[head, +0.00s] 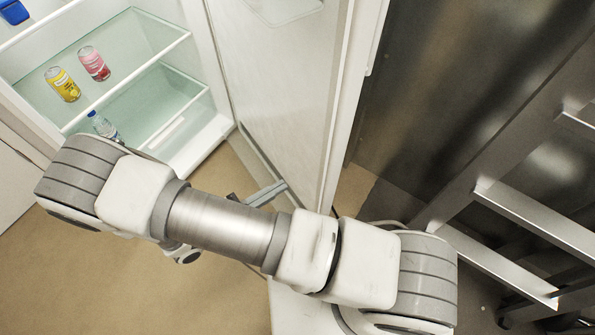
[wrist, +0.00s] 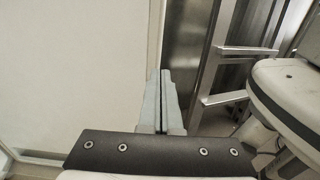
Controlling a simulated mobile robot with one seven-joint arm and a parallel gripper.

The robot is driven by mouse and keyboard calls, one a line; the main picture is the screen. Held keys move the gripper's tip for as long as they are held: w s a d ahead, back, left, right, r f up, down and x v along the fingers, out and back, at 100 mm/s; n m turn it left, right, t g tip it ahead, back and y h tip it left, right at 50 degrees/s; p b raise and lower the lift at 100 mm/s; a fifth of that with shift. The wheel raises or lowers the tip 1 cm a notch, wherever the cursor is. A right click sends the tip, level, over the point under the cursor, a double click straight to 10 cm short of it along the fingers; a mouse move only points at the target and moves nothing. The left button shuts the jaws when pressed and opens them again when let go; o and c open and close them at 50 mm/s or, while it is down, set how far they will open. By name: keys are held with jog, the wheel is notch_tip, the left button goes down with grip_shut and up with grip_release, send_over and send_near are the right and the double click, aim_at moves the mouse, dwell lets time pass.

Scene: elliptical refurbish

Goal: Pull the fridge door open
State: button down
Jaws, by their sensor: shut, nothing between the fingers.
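The fridge (head: 150,90) stands at the upper left of the head view, with its lit shelves exposed. Its white door (head: 280,75) is swung wide open to the right, inner face toward the fridge interior. In the wrist view the pale door panel (wrist: 80,70) fills the left side. My gripper (head: 268,193) is at the inner side of the door, near its lower part, partly hidden by my arm. In the wrist view my gripper (wrist: 163,80) has its two grey fingers together, empty, over the door's edge. I cannot tell whether they touch the door.
A yellow can (head: 62,84), a pink can (head: 94,63) and a bottle (head: 103,126) stand in the fridge. A metal rack (head: 530,220) stands at the right, by a dark steel surface (head: 450,80). Tan floor (head: 120,270) is clear at the lower left.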

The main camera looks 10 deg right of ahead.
aim_at(332, 156)
jog(key=b+x, duration=0.3)
jog(key=x, duration=1)
jog(key=shift+d, duration=0.1)
jog(key=shift+w+d, duration=0.2)
jog(key=shift+d, duration=0.05)
jog(key=w+a+p+x, duration=0.1)
jog(key=w+x, duration=0.1)
jog(key=x, duration=2.4)
jog(key=shift+w+r, duration=0.2)
jog(key=shift+w, duration=0.1)
jog(key=shift+a, duration=0.1)
